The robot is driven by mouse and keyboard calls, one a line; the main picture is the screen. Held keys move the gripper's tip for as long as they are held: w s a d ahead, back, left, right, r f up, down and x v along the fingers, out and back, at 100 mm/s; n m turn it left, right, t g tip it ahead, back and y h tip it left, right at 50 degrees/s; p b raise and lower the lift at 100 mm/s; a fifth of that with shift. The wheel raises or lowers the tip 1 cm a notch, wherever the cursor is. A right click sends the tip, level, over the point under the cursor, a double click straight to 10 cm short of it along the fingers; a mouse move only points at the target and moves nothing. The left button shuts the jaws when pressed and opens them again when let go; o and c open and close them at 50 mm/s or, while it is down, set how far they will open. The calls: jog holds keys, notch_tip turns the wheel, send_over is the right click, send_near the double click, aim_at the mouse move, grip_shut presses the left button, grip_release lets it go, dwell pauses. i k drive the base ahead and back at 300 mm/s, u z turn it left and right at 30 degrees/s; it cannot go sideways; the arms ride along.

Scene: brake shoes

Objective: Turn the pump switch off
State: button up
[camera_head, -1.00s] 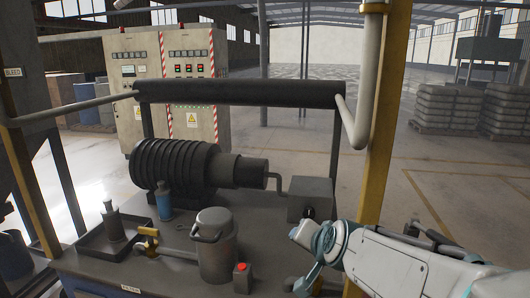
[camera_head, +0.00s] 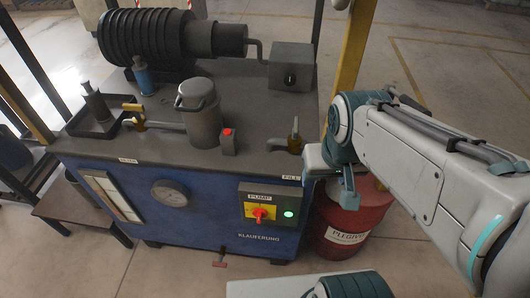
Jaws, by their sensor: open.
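The pump switch (camera_head: 261,213) is a red rotary knob on a yellow plate, under a PUMP label, on the front of the blue cabinet. Its exact pointing direction is too small to tell. A green lamp (camera_head: 288,214) glows beside it on the same grey panel (camera_head: 271,228). My gripper (camera_head: 329,183) is at the end of my white and teal arm, right of the panel and in front of a red drum. It is apart from the switch and open; its fingers are only partly seen.
The red drum (camera_head: 352,222) stands right of the blue cabinet (camera_head: 207,218). A red button box (camera_head: 228,142), a grey canister (camera_head: 200,116) and a lever (camera_head: 295,137) are on top. Floor in front is open.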

aim_at(260, 213)
jog(key=u, duration=1.15)
jog(key=k, duration=0.6)
jog(key=u, duration=0.2)
